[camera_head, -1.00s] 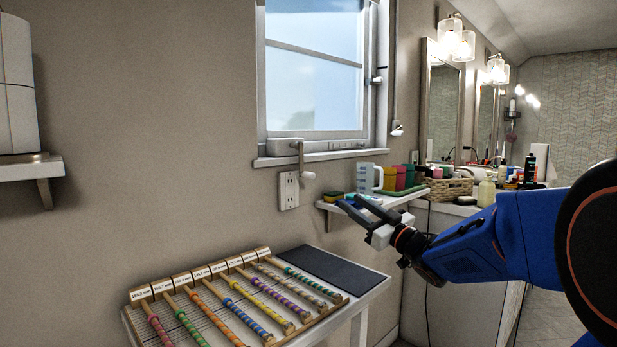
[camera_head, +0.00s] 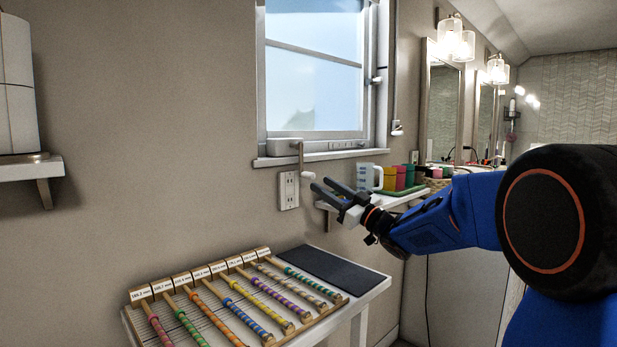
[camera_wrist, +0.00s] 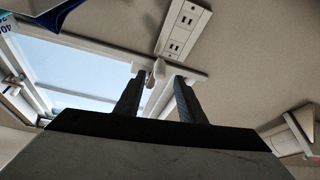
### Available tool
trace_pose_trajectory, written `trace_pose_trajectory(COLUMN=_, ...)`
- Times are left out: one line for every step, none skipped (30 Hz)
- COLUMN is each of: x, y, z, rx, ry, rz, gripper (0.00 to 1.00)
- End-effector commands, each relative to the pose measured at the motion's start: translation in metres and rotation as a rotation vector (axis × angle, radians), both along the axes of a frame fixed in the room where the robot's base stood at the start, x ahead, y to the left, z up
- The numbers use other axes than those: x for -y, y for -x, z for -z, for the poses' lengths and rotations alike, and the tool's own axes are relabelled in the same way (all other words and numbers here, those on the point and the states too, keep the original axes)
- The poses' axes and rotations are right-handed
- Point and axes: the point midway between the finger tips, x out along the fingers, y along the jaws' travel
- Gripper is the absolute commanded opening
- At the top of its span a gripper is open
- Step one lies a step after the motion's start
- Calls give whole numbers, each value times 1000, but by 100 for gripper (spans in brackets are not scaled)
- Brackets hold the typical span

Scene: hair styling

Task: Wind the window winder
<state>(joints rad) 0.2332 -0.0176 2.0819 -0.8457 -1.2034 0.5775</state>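The window winder (camera_head: 301,158) is a small crank below the window's lower left corner, with its arm hanging down and a pale knob (camera_head: 308,176) at the lower end. My gripper (camera_head: 321,184) is open and empty, just right of and slightly below the knob in the head view. In the wrist view the knob (camera_wrist: 158,69) shows beyond the fingertips, in line with the gap between my fingers (camera_wrist: 159,78). I see no contact. The window (camera_head: 315,85) looks closed or nearly so; I cannot tell exactly.
A wall socket (camera_head: 289,190) is below the winder. Below is a table with a rack of striped rods (camera_head: 240,310) and a dark mat (camera_head: 318,268).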

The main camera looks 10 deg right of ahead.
Motion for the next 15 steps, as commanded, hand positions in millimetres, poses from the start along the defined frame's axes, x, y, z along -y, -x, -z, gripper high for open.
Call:
trace_pose_trajectory(x=-6, y=-7, z=-4, rx=2, ry=0, rz=-2, gripper=36)
trace_pose_trajectory(x=-9, y=-11, z=-5, rx=0, ry=-1, rz=-1, gripper=36)
trace_pose_trajectory(x=-13, y=-16, z=-8, rx=0, ry=-1, rz=-3, gripper=36)
trace_pose_trajectory(x=-15, y=-20, z=-10, rx=1, ry=-1, rz=-3, gripper=36)
trace_pose_trajectory(x=-18, y=-24, z=-12, rx=0, ry=-1, rz=-1, gripper=36)
trace_pose_trajectory(x=-21, y=-29, z=-14, rx=0, ry=-1, rz=-1, gripper=36)
trace_pose_trajectory(x=-24, y=-32, z=-16, rx=1, ry=0, rz=-2, gripper=36)
trace_pose_trajectory(x=-26, y=-35, z=-18, rx=0, ry=0, rz=-2, gripper=36)
trace_pose_trajectory(x=-29, y=-39, z=-19, rx=0, ry=-1, rz=-1, gripper=36)
trace_pose_trajectory(x=-30, y=-42, z=-21, rx=0, ry=0, rz=0, gripper=36)
trace_pose_trajectory(x=-32, y=-45, z=-22, rx=0, ry=0, rz=0, gripper=36)
trace_pose_trajectory(x=-34, y=-48, z=-23, rx=0, ry=-1, rz=-1, gripper=36)
trace_pose_trajectory(x=-35, y=-49, z=-24, rx=0, ry=-1, rz=-1, gripper=36)
trace_pose_trajectory(x=-36, y=-51, z=-25, rx=0, ry=-1, rz=-1, gripper=36)
trace_pose_trajectory(x=-38, y=-52, z=-26, rx=1, ry=-1, rz=0, gripper=36)
